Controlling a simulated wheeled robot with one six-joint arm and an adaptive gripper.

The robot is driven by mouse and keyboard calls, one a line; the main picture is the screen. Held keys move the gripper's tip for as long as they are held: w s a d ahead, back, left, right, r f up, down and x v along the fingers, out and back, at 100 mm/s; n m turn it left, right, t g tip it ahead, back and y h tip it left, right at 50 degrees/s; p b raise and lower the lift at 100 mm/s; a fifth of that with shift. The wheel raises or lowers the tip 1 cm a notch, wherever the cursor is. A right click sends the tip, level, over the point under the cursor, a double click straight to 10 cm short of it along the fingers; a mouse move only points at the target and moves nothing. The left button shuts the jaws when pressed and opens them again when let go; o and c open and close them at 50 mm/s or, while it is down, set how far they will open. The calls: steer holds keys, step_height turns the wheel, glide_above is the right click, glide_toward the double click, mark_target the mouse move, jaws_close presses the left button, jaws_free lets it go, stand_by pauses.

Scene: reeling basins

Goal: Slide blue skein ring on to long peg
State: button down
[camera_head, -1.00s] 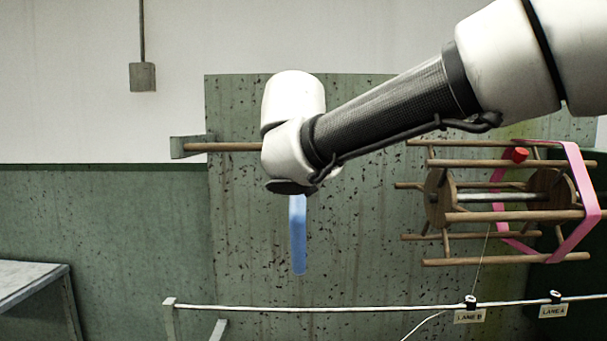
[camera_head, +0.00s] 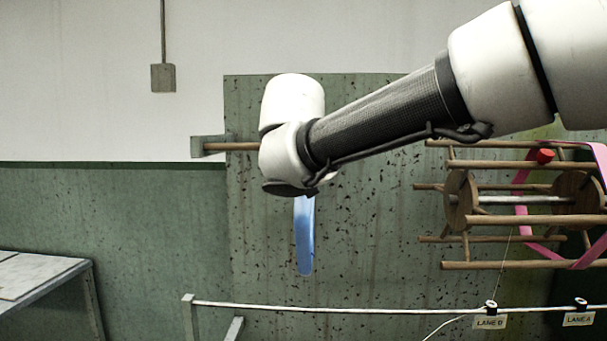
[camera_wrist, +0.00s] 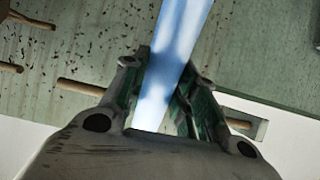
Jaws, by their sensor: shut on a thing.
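The blue skein ring (camera_head: 305,235) hangs edge-on below my wrist in the head view, a narrow band. It also shows in the wrist view (camera_wrist: 178,45), running up from between the fingers of my gripper (camera_wrist: 165,78), which is shut on it. The long wooden peg (camera_head: 231,147) sticks out rightward from a grey-green bracket (camera_head: 208,146) and passes behind my wrist. In the wrist view the peg's free end (camera_wrist: 80,87) shows left of the fingers and its other part (camera_wrist: 238,123) to the right. Whether the ring is around or beside the peg is hidden.
A wooden reel (camera_head: 520,200) with a pink band (camera_head: 522,185) and red knob stands at the right. A white rail (camera_head: 380,309) with lane tags runs low in front. A grey table (camera_head: 45,275) is at lower left. The speckled green panel is behind.

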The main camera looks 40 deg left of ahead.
steer(key=shift+f, duration=0.6)
steer(key=c, duration=0.8)
jaws_free()
steer(key=v, duration=1.1)
stand_by(0.4)
